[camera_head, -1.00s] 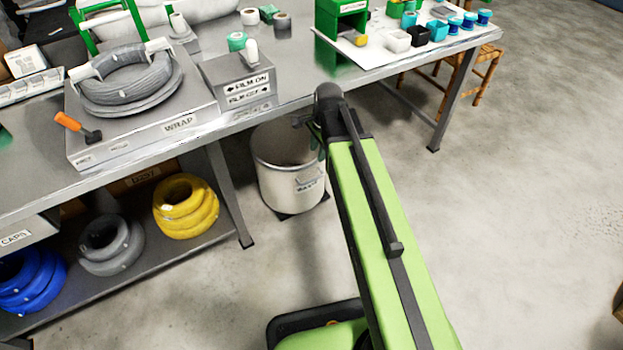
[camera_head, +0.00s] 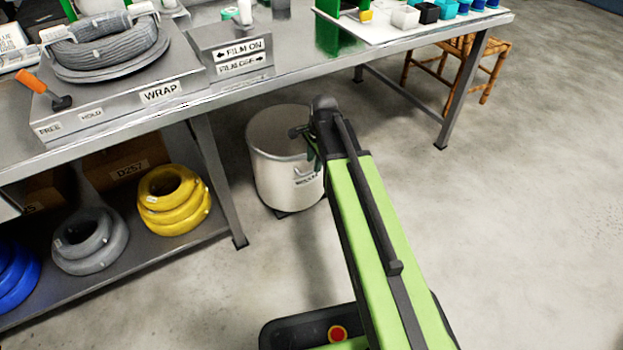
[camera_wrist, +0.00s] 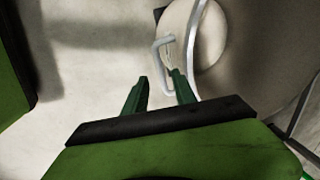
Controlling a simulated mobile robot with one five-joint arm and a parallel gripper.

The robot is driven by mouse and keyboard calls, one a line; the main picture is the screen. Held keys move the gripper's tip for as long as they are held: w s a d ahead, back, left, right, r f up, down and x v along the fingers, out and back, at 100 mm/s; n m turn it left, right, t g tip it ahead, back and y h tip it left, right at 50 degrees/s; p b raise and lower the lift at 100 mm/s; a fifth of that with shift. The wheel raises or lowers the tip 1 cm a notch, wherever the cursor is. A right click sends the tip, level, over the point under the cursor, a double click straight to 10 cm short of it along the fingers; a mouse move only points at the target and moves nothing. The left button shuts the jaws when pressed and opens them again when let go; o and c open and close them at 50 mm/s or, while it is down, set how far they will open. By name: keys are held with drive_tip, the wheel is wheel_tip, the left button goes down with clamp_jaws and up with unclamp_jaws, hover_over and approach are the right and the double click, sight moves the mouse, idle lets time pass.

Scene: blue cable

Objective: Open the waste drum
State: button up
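The waste drum (camera_head: 285,178) is a pale round bin on the floor under the bench edge. Its top (camera_head: 275,130) looks grey and flat, like a lid, partly hidden by my arm. My gripper (camera_head: 308,143) is at the drum's right side, near the rim. In the wrist view my gripper (camera_wrist: 160,92) has its two green fingers apart. A thin grey handle (camera_wrist: 160,58) stands out beside the round drum (camera_wrist: 208,40). Its lower end lies close to the right finger; I cannot tell whether they touch.
The steel bench (camera_head: 300,65) stands above and behind the drum, with its leg (camera_head: 218,180) to the left. Yellow coils (camera_head: 172,200) and grey coils (camera_head: 90,240) lie on the low shelf. A wooden stool (camera_head: 490,70) stands at the back right. The floor (camera_head: 520,220) at right is clear.

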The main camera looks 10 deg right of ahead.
drive_tip(key=f, duration=0.1)
drive_tip(key=f+b, duration=0.2)
drive_tip(key=shift+w+a+f, duration=0.1)
drive_tip(key=shift+w+f, duration=0.15)
drive_tip(key=shift+w, duration=0.05)
drive_tip(key=shift+c, duration=0.4)
clamp_jaws()
idle(0.6)
